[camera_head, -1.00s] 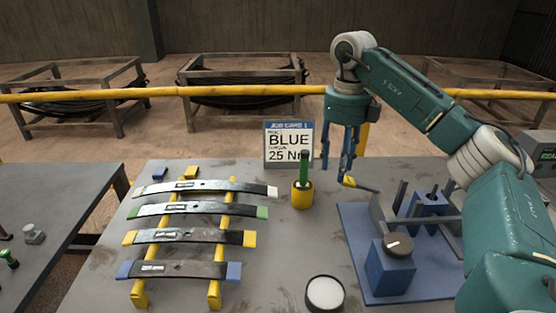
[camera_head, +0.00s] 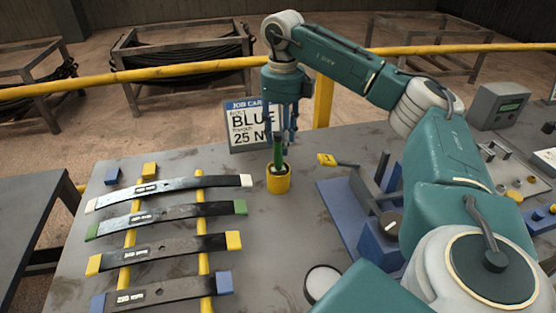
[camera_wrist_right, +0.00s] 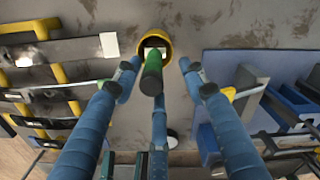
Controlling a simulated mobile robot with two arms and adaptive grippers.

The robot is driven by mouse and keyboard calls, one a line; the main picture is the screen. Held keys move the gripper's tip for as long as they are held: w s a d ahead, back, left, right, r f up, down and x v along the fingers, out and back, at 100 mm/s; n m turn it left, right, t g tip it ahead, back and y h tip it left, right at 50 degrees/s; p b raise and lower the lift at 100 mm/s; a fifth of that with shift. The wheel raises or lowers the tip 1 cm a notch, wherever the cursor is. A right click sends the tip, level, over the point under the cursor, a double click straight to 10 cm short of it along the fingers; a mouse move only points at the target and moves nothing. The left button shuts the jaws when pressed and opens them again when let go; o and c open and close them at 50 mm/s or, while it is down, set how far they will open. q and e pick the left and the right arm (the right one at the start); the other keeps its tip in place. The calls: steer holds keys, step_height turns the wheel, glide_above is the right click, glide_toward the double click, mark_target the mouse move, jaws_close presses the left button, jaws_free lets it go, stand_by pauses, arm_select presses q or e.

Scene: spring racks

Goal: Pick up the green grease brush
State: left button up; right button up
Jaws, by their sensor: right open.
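The brush's lower end is hidden in the cup. My left gripper is not in view.
Several dark leaf springs with coloured ends (camera_head: 170,217) lie on yellow rails left of the cup. A job card (camera_head: 243,128) stands behind it. A blue fixture (camera_head: 375,235) is to the right, and a round white-topped tin (camera_head: 322,281) is in front.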

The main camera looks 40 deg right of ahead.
mark_target(278, 153)
steer(key=shift+w+a+f+p, duration=0.15)
steer(key=shift+f+p, duration=0.1)
steer(key=shift+f, duration=0.65)
steer(key=shift+w+f+p, duration=0.1)
steer(key=shift+f+p, duration=0.1)
steer(key=shift+f, duration=0.75)
steer(key=shift+w+a+f+p, duration=0.15)
steer(key=shift+f+p, duration=0.1)
steer(key=shift+f, duration=0.65)
jaws_close()
